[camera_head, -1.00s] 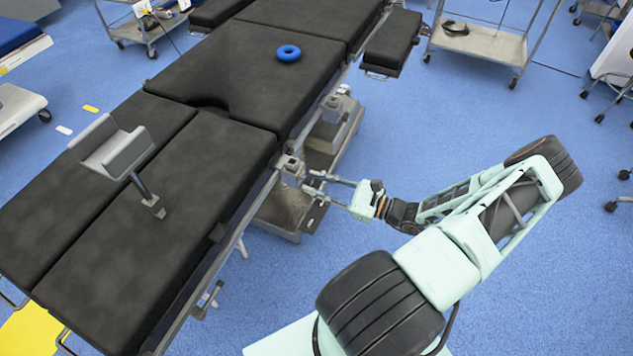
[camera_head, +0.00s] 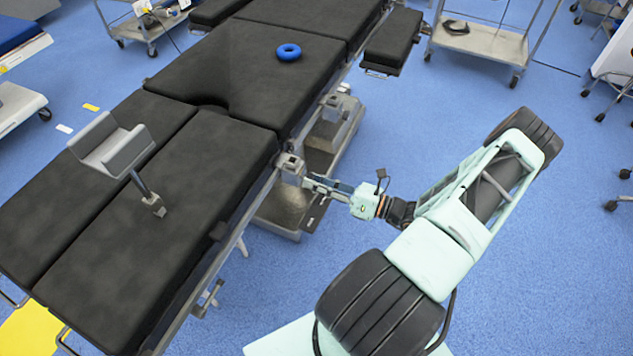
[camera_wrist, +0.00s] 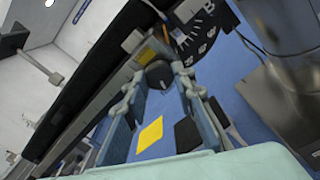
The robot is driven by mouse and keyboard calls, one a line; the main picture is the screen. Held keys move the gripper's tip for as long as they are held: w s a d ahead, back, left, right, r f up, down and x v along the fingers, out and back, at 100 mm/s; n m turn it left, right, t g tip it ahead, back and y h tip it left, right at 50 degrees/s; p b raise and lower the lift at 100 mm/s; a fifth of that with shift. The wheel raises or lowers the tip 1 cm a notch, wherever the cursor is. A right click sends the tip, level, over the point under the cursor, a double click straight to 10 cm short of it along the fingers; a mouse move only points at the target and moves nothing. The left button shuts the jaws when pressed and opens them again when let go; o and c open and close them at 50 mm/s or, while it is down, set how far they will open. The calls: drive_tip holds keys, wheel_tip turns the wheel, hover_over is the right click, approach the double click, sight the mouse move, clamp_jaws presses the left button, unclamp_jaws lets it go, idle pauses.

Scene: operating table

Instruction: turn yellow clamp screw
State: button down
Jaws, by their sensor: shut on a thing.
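The clamp (camera_head: 289,165) sits on the side rail of the operating table at the corner between two cushions. A small yellow patch (camera_wrist: 149,50) shows on it in the wrist view. The clamp screw has a dark knob (camera_wrist: 158,75), which lies between my fingertips in the wrist view. My gripper (camera_head: 306,182) reaches in from the right at the clamp, with its fingers close together in the head view. It is shut on the clamp screw. The screw itself is too small to make out in the head view, and the fingers partly cover the knob.
The black operating table (camera_head: 170,190) fills the left, with a blue ring (camera_head: 288,52) and a grey support (camera_head: 112,150) on it. The table base (camera_head: 280,208) stands below the clamp. A trolley (camera_head: 485,42) stands at the back right.

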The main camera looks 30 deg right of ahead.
drive_tip(key=shift+m, duration=0.4)
drive_tip(key=c, duration=1.6)
unclamp_jaws()
drive_tip(key=v, duration=1.2)
